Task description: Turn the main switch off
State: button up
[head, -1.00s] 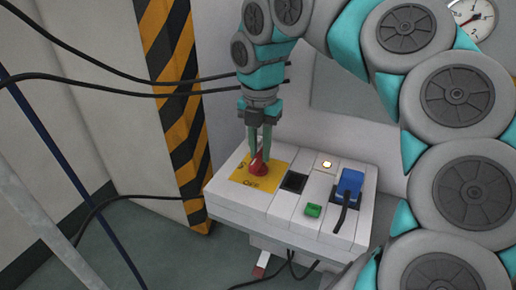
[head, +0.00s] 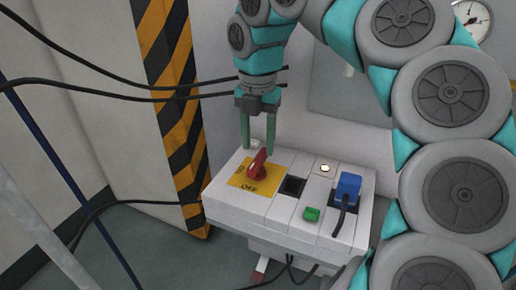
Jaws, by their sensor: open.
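The red rotary main switch (head: 258,165) sits on a yellow plate (head: 262,183) at the left of the white control box. Its handle lies slantwise, its lower end to the lower left. "OFF" is readable at the plate's lower edge; the marking at the left is partly hidden. My gripper (head: 258,147) points down just above and behind the switch. Its two green fingers are spread apart with nothing between them. Whether a fingertip still touches the handle is hard to tell.
The control box (head: 233,212) also carries a black square (head: 292,186), a green button (head: 311,214), a small round pale lamp (head: 325,168) and a blue plug (head: 348,187) with a black cable. A striped post (head: 176,100) and hanging black cables stand close at the left.

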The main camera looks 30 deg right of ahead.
jog(key=s+a+r, duration=0.1)
jog(key=s+a, duration=0.1)
jog(key=s, duration=0.5)
jog(key=s+a+b, duration=0.1)
jog(key=s+a, duration=0.2)
jog(key=s, duration=0.5)
jog(key=shift+a+r, duration=0.25)
jog(key=shift+r, duration=0.1)
